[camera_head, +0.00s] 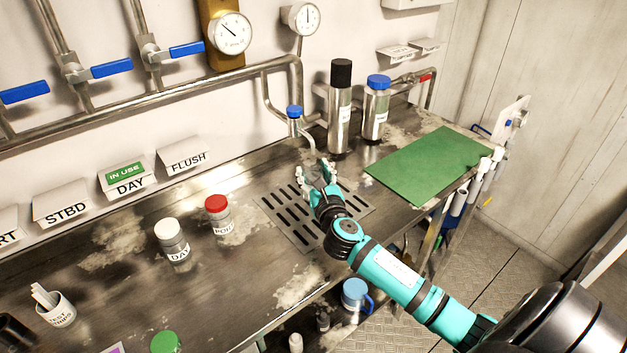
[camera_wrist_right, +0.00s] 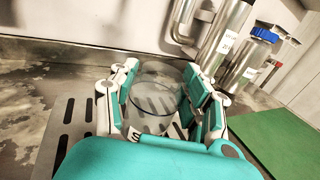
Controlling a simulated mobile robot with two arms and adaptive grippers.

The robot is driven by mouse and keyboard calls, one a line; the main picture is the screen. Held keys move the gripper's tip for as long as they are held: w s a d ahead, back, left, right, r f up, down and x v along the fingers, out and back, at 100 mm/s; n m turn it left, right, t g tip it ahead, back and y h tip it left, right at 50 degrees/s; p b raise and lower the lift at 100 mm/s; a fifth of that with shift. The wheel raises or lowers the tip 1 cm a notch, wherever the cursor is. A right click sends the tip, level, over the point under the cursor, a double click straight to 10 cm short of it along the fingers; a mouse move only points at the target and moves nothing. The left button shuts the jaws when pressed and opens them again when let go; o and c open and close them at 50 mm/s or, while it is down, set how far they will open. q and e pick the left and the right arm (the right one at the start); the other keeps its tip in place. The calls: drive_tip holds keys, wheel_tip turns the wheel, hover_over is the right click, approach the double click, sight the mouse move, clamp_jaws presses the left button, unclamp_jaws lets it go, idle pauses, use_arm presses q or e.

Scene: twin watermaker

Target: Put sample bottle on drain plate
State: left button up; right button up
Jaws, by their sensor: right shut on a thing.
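The drain plate (camera_head: 283,224) is a slotted metal plate set in the worktop; its slots also show in the wrist view (camera_wrist_right: 72,120). My right gripper (camera_head: 315,172) is over the back part of the plate. In the wrist view my right gripper (camera_wrist_right: 163,95) is shut on a clear, round, open-topped vessel, which I take as the sample bottle (camera_wrist_right: 155,98). Plate slots show through its clear wall, and a label edge shows low on it. I cannot tell whether its base touches the plate. My left gripper is out of view.
A tap spout (camera_head: 296,125), a black-capped steel cylinder (camera_head: 340,115) and a blue-capped bottle (camera_head: 376,112) stand behind the plate. A green mat (camera_head: 430,165) lies right. The red-capped (camera_head: 218,217) and white-capped DAY (camera_head: 173,245) bottles stand left. Bare worktop lies around these bottles.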

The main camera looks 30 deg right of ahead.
wheel_tip(320, 180, down, 2)
drive_tip(key=shift+f, duration=0.15)
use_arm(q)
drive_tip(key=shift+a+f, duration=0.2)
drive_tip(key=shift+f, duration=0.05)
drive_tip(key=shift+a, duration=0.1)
use_arm(e)
drive_tip(key=shift+f, duration=0.15)
drive_tip(key=o, duration=1.1)
drive_tip(key=shift+s+a, duration=0.1)
drive_tip(key=shift+s, duration=0.05)
use_arm(q)
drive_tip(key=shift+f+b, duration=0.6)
drive_tip(key=shift+b, duration=0.15)
use_arm(e)
drive_tip(key=v, duration=1.2)
drive_tip(key=shift+r, duration=0.25)
